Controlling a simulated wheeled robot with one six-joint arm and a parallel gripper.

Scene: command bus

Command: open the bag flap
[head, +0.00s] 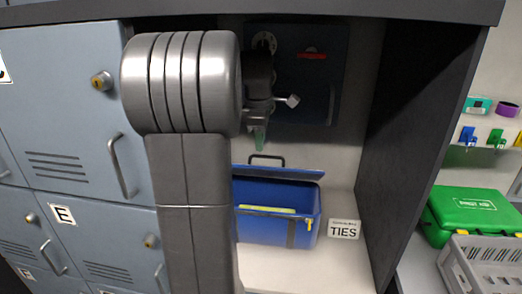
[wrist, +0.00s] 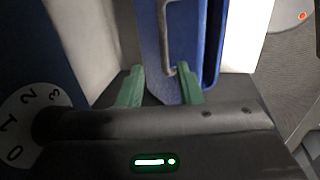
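The blue bag (head: 275,230) stands on the white shelf inside the open compartment, partly hidden by my arm on its left. Its flap (head: 280,172) shows as a dark blue slab along the top, with a dark handle (head: 267,158) above it. I cannot tell how far the flap stands open. My gripper (head: 260,138) is above the bag, pointing down. In the wrist view, the green fingertips (wrist: 161,88) are apart. The blue bag (wrist: 185,35) and a grey handle bar (wrist: 163,35) show beyond and between them; contact is unclear.
A TIES label (head: 344,229) lies right of the bag. A dark panel with a dial (head: 264,42) is on the back wall. The compartment's dark right wall (head: 415,130) bounds the space. Blue lockers (head: 65,110) stand left; a green case (head: 472,212) and grey crate (head: 490,265) are right.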

